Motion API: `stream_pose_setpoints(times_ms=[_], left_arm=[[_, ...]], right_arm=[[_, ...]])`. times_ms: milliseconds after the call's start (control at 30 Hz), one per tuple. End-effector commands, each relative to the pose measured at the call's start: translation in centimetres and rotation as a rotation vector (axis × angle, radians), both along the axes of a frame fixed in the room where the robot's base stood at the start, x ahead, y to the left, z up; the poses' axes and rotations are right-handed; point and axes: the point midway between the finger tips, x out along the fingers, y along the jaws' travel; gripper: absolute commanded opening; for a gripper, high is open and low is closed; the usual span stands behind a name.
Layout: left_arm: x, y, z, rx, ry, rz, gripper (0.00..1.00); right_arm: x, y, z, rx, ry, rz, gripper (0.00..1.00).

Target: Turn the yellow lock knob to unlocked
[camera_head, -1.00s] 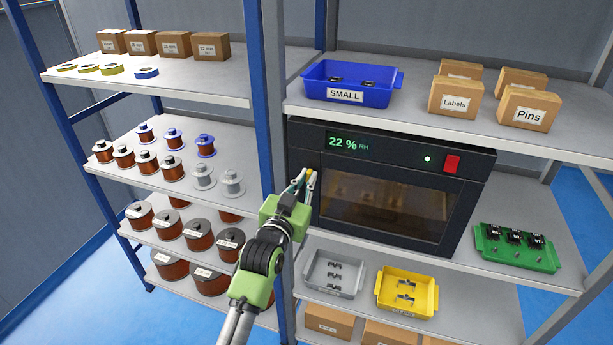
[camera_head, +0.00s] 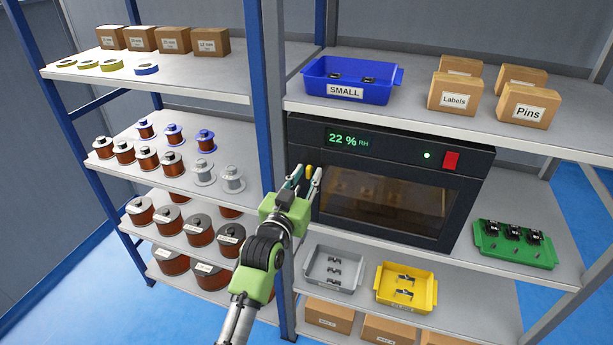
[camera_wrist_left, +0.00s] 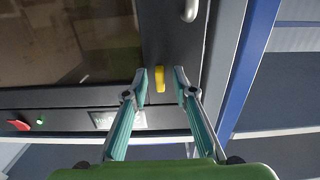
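The yellow lock knob (camera_head: 309,170) is on the left side of the dark dry cabinet's front (camera_head: 400,146), left of the window. In the left wrist view the knob (camera_wrist_left: 160,78) is a narrow yellow bar, its long side running up and down the picture. My left gripper (camera_head: 306,174) is at the knob. Its fingertips (camera_wrist_left: 161,76) are apart, one on each side of the knob, with gaps visible, so it is open. My right gripper is in no view.
A metal handle (camera_wrist_left: 190,9) is on the cabinet front near the knob. A blue rack post (camera_head: 268,120) stands just left of the cabinet. Below are a grey tray (camera_head: 318,281) and a yellow tray (camera_head: 384,300). A green tray (camera_head: 487,251) sits at the right.

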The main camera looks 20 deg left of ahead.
Motion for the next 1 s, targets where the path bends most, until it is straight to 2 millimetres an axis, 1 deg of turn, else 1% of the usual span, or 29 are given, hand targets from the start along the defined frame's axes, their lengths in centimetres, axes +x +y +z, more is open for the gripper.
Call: stream_pose_setpoints(times_ms=[233,367,467,700,800,900,1000], left_arm=[[-0.1,0.0,0.0,0.002,-0.001,0.000,0.25],[-1.0,0.1,0.0,0.002,0.000,0.000,0.25],[-2.5,0.1,-0.1,0.003,0.001,0.000,0.25],[-7.6,0.2,-0.2,0.002,0.002,0.000,0.25],[-9.4,0.3,-0.1,0.001,0.002,0.000,0.25],[-10.7,0.3,-0.1,0.001,0.001,0.000,0.25],[-11.5,0.4,0.0,0.001,0.001,0.000,0.25]], right_arm=[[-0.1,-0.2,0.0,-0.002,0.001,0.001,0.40],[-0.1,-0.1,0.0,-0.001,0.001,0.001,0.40],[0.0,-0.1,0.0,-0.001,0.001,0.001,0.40],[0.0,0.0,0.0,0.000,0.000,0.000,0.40],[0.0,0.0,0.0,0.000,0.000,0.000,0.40],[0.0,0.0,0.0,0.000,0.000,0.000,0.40],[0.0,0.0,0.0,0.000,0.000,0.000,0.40]])
